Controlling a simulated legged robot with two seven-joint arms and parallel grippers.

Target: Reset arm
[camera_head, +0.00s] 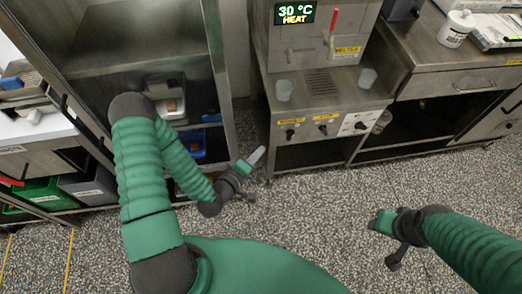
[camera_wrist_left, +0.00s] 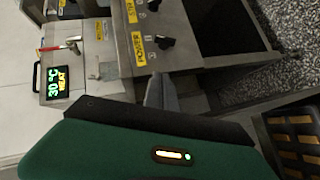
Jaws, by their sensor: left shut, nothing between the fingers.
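My left arm comes in from the left in the head view, its green sleeve bent at the elbow. My left gripper (camera_head: 256,157) is shut and empty, held above the speckled floor in front of the steel machine. In the left wrist view its shut fingers (camera_wrist_left: 161,92) point toward the machine's front panel. My right gripper (camera_head: 382,221) shows at the lower right of the head view, over the floor; its fingers are too small and hidden to judge.
A steel rack (camera_head: 95,60) is at the left. A workbench (camera_head: 435,50) with a white tub (camera_head: 456,28) is at the right. The speckled floor (camera_head: 320,200) between is clear.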

